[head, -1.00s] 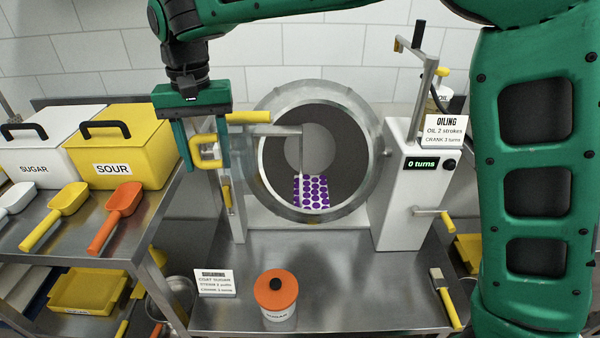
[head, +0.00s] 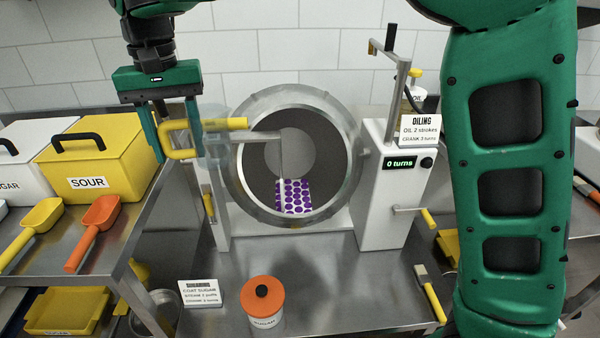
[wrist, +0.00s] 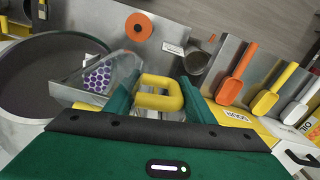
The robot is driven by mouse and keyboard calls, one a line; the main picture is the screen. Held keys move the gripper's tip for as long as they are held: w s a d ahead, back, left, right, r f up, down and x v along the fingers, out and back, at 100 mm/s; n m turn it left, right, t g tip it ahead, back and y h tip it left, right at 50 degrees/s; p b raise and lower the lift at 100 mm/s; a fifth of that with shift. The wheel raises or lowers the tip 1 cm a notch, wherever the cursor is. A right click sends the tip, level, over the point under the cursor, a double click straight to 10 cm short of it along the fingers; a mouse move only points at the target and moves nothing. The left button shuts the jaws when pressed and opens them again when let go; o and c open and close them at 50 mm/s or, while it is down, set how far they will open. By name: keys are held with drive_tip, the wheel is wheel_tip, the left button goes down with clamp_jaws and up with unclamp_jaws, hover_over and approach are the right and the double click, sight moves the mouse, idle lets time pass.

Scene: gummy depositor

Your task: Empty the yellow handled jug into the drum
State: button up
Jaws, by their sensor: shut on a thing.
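My gripper (head: 172,152) is shut on the yellow handle (head: 164,140) of the jug, left of the drum's mouth. The handle also shows between the fingers in the wrist view (wrist: 180,92). The jug's body seems to be the faint see-through shape (head: 214,145) just right of the fingers; its contents and tilt I cannot tell. The drum (head: 352,165) faces me with a pale round rim and a dark inside. Purple-dotted pieces (head: 294,196) show low in its opening. The drum's rim fills the left of the wrist view (wrist: 12,118).
A crank post (head: 385,200) reading "0 turns" stands right of the drum. A sugar pot (head: 262,295) with an orange lid and a sign (head: 202,295) stand in front. A yellow SOUR box (head: 90,180) and scoops (head: 95,230) occupy the left table. Bare steel (head: 330,275) lies before the drum.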

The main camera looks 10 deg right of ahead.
drive_tip(key=s+d, duration=0.1)
drive_tip(key=s, duration=0.6)
drive_tip(key=shift+s, duration=0.3)
drive_tip(key=shift+d, duration=0.1)
idle(0.6)
